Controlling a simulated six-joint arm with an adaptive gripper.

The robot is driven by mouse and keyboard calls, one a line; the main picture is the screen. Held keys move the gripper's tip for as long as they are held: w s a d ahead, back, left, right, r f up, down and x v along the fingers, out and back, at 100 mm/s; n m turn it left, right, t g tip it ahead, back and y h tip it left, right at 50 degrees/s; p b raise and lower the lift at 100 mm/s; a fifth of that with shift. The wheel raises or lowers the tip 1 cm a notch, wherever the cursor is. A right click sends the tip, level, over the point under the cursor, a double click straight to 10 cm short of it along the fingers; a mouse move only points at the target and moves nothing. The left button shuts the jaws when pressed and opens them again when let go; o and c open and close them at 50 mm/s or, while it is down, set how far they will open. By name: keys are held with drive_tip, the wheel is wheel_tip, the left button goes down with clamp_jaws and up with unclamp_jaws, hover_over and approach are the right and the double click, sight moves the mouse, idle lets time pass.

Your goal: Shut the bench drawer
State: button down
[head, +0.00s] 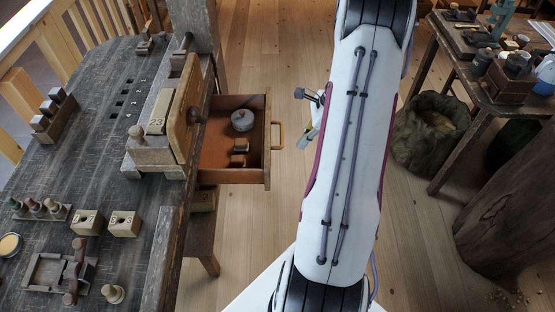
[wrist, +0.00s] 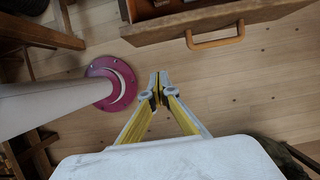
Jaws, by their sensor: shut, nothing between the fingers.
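The bench drawer (head: 230,177) stands open in the head view, pulled out to the right from under the wooden workbench. Its front carries a light wooden bow handle (head: 277,134). A round grey lidded thing and small wooden pieces lie inside. In the wrist view the drawer front (wrist: 270,12) and its handle (wrist: 215,37) show at the top. My gripper (wrist: 158,80) is shut and empty, its fingertips below and left of the handle in that view, apart from it. In the head view my arm hides most of the gripper; a bit shows right of the handle.
The workbench (head: 100,90) on the left carries a vise, blocks (head: 87,222) and turned pieces. A second table (head: 490,85), a sack (head: 432,130) and a large wooden trunk (head: 510,205) stand on the right. Bare plank floor (head: 245,235) lies between the drawer and my arm.

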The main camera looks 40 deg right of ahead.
sight(237, 160)
idle(0.4)
drive_tip(key=w+a+f, duration=0.5)
drive_tip(key=f, duration=0.4)
drive_tip(key=shift+w+a+f, duration=0.15)
drive_tip(key=shift+w+a, duration=0.05)
drive_tip(key=shift+a, duration=0.05)
idle(0.4)
drive_tip(key=shift+w, duration=0.1)
drive_tip(key=w+a, duration=0.9)
drive_tip(key=shift+w+a, duration=0.2)
drive_tip(key=shift+a, duration=0.1)
idle(0.3)
drive_tip(key=shift+s+d, duration=0.1)
drive_tip(key=shift+d, duration=0.05)
